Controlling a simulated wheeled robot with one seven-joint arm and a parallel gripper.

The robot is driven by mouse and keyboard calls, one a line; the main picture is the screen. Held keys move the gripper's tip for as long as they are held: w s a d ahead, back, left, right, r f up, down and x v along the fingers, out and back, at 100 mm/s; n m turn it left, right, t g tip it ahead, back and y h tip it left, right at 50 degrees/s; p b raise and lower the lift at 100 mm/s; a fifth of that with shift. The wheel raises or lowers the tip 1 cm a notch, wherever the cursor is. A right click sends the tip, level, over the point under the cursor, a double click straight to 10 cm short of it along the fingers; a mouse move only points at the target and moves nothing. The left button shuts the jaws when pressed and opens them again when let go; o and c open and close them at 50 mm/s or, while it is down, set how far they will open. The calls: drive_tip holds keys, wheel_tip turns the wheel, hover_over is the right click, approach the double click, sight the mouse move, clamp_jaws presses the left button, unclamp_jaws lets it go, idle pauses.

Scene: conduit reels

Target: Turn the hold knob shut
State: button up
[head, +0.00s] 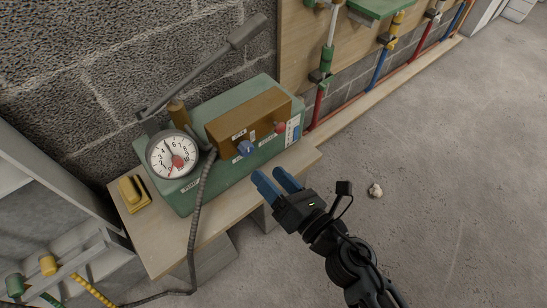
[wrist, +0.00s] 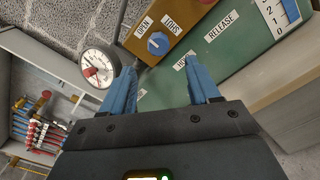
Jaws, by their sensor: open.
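The hold knob (head: 246,148) is blue and sits on the front of the brown block (head: 225,128) on the green pump box. In the wrist view, the blue knob (wrist: 157,43) shows a small white mark on its face. A label below, partly behind a fingertip, looks like HOLD. My gripper (head: 268,175) is open and empty, in front of the knob and apart from it. In the wrist view, the knob lies just beyond and between my blue fingertips (wrist: 158,66).
A red knob (head: 280,127) is right of the blue one; a RELEASE label (wrist: 222,27) is on the green box. A round gauge (head: 172,157), grey hose (head: 198,205) and long lever (head: 205,65) are left. A yellow object (head: 133,190) lies on the bench. Floor right is mostly clear.

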sight(248, 153)
drive_tip(key=x, duration=0.7)
drive_tip(key=shift+r, duration=0.1)
drive_tip(key=shift+s, duration=0.1)
drive_tip(key=c, duration=1)
